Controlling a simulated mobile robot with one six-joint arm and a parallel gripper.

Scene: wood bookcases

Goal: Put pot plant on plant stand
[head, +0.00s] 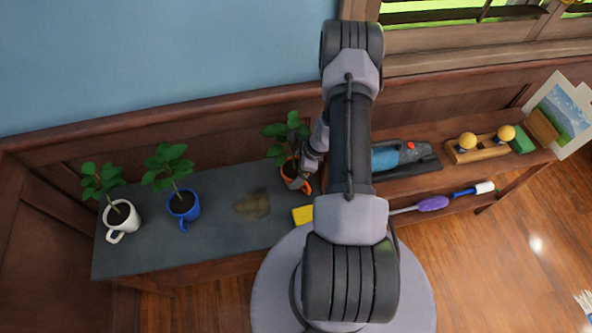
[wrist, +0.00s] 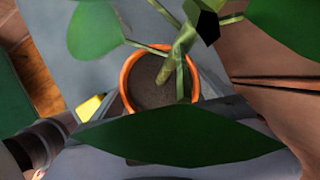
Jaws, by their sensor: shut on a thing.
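An orange pot (head: 307,187) with a leafy green plant (head: 285,132) is at the right end of the grey top (head: 225,225) of the low wooden unit. My gripper (head: 300,178) is shut on this pot, partly hidden by my arm. In the wrist view the orange rim (wrist: 126,82), dark soil and stem are close, with large leaves covering part of my gripper. I cannot tell whether the pot touches the surface. A plant in a blue mug (head: 183,208) and one in a white mug (head: 122,222) stand upright to the left. No separate plant stand is clear.
A brownish lump (head: 252,204) lies on the grey top between the blue mug and the orange pot. A yellow block (head: 302,215) is at the front edge. A blue and grey tool (head: 395,157) and a wooden holder with yellow balls (head: 478,150) are to the right.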

